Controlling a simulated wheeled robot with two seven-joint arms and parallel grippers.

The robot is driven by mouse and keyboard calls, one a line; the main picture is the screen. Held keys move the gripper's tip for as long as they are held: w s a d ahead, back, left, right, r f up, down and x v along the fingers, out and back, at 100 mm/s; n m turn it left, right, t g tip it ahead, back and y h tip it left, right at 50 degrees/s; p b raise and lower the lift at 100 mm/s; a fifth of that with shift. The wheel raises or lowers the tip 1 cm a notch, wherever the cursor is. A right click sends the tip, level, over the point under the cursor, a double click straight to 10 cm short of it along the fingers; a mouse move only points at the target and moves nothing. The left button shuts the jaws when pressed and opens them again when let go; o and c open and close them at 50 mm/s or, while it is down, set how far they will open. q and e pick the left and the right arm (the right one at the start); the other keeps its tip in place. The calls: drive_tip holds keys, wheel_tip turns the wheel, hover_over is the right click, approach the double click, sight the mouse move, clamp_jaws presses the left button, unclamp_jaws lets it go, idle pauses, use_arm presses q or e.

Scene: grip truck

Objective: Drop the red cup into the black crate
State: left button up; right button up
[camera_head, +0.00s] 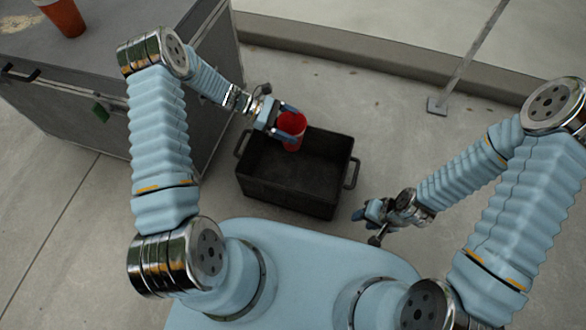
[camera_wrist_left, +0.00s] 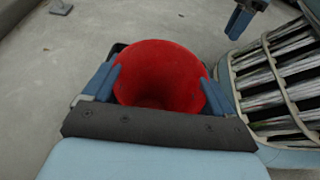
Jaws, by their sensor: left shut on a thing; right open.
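The red cup (camera_head: 292,122) is between the fingers of my left gripper (camera_head: 287,121), which is shut on it. In the head view the cup shows over the back part of the black crate (camera_head: 300,202); its exact height above the crate is hard to tell. In the left wrist view the cup (camera_wrist_left: 160,78) fills the space between the two blue fingers, with its round opening facing the camera. The crate stands on the floor, open at the top, and its visible inside looks empty. My right gripper (camera_head: 365,213) is open and empty, right of the crate.
A large grey case (camera_head: 160,110) stands at the left, with an orange-red cup (camera_head: 64,16) on its top. A metal pole with a flat foot (camera_head: 437,106) stands at the back right. A kerb (camera_head: 340,48) runs along the back.

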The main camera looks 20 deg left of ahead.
sight(302, 138)
use_arm(q)
wheel_tip(302, 138, down, 5)
drive_tip(key=b, duration=0.2)
drive_tip(key=shift+r+b, duration=0.15)
drive_tip(key=shift+b, duration=0.15)
drive_tip(key=o, duration=0.8)
drive_tip(key=v, duration=0.7)
drive_tip(key=shift+a, duration=0.25)
drive_tip(key=shift+r, duration=0.1)
